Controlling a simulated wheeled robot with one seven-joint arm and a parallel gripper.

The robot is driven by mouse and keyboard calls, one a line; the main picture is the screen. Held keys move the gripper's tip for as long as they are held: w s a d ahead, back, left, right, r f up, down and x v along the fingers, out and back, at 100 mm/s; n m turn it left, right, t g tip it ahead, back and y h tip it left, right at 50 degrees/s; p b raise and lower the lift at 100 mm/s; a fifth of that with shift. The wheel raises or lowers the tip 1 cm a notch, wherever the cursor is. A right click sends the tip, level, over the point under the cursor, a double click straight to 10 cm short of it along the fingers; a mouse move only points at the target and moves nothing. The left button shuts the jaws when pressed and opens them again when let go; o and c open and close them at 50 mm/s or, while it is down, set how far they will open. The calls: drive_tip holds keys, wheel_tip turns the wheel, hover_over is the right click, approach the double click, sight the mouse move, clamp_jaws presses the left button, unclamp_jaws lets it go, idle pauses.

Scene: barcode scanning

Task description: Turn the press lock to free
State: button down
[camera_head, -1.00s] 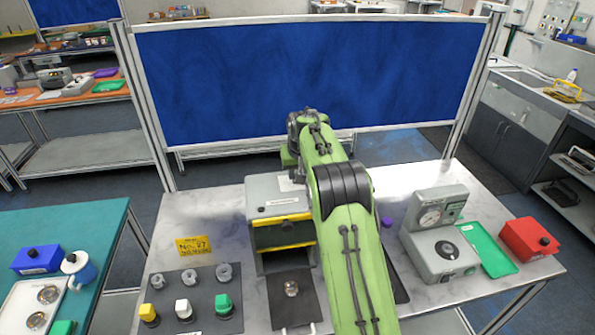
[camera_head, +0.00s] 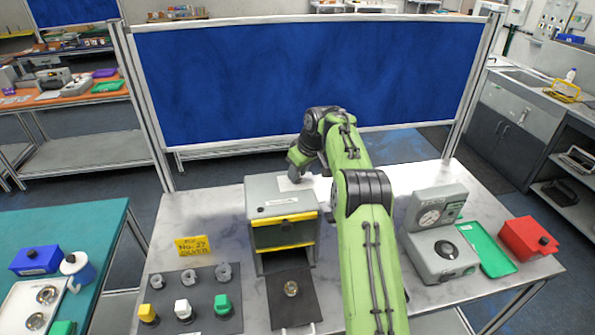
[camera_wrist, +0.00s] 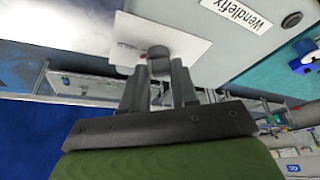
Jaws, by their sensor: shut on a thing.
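The press (camera_head: 262,190) is a grey box with yellow-edged front opening, standing mid-table in the head view. In the wrist view its grey housing (camera_wrist: 240,50) carries a "Wendlefix" label and a white plate (camera_wrist: 150,30). A dark round knob, seemingly the press lock (camera_wrist: 158,52), stands on that plate, with a small red mark beside it. My gripper (camera_wrist: 159,68) has its two fingers on either side of the knob, shut on it. In the head view my wrist is behind the press at its rear right; the fingertips and knob are hidden there.
A dark plate with a round metal piece (camera_head: 291,288) lies before the press. A grey gauge device (camera_head: 440,262), green tray (camera_head: 487,250) and red box (camera_head: 530,238) are right. A blue screen (camera_head: 300,75) stands behind.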

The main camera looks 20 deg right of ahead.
drive_tip(key=n+y, duration=0.1)
drive_tip(key=n, duration=0.2)
drive_tip(key=shift+g, duration=0.3)
drive_tip(key=shift+n, duration=0.6)
drive_tip(key=c, duration=0.9)
unclamp_jaws()
drive_tip(key=shift+o, duration=0.2)
